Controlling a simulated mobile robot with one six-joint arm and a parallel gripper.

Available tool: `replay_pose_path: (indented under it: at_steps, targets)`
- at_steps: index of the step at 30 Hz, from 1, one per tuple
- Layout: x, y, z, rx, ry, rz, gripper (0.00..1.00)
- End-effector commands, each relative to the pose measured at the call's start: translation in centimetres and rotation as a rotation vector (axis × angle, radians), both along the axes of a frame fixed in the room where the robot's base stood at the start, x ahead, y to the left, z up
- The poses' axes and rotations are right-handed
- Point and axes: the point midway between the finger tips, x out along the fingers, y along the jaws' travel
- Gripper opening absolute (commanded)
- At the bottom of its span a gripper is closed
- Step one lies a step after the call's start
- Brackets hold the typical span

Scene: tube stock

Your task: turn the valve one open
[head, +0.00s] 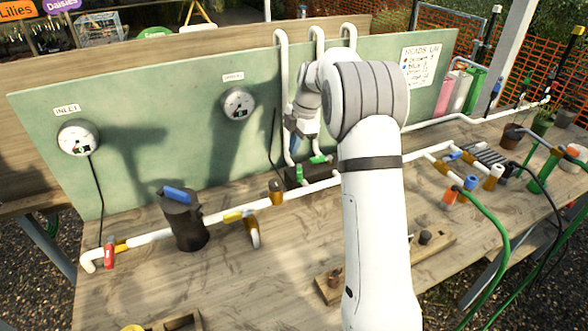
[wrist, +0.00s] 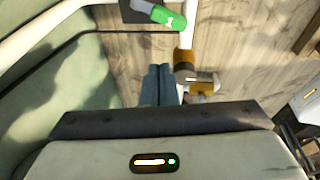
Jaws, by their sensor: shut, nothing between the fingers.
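Two green valve handles show at the dark manifold block (head: 304,177) in the head view: a left one (head: 299,173) and a right one (head: 321,159). My gripper (head: 295,146) is in front of the green board, above the manifold. Its two blue-grey fingers (wrist: 158,84) are together and empty, pointing toward the bench, apart from the handle in the wrist view.
The green board (head: 180,130) stands close behind, with white pipes (head: 280,80) rising over it. A white pipe with brass fittings (head: 276,192) runs along the bench. A dark canister (head: 184,222) stands at left. The bench front is partly clear.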

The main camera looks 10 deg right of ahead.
Motion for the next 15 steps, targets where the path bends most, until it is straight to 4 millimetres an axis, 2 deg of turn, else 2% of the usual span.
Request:
replay_pose_path:
  at_steps: [3,6,11,15]
  targets:
    - [0.16,0.23,0.35,0.058,0.043,-0.217,0.0]
    - [0.28,0.39,0.63,0.091,0.073,-0.347,0.0]
    - [0.37,0.6,0.77,0.118,0.099,-0.444,0.0]
    - [0.41,0.98,-0.16,0.12,0.104,-0.453,0.0]
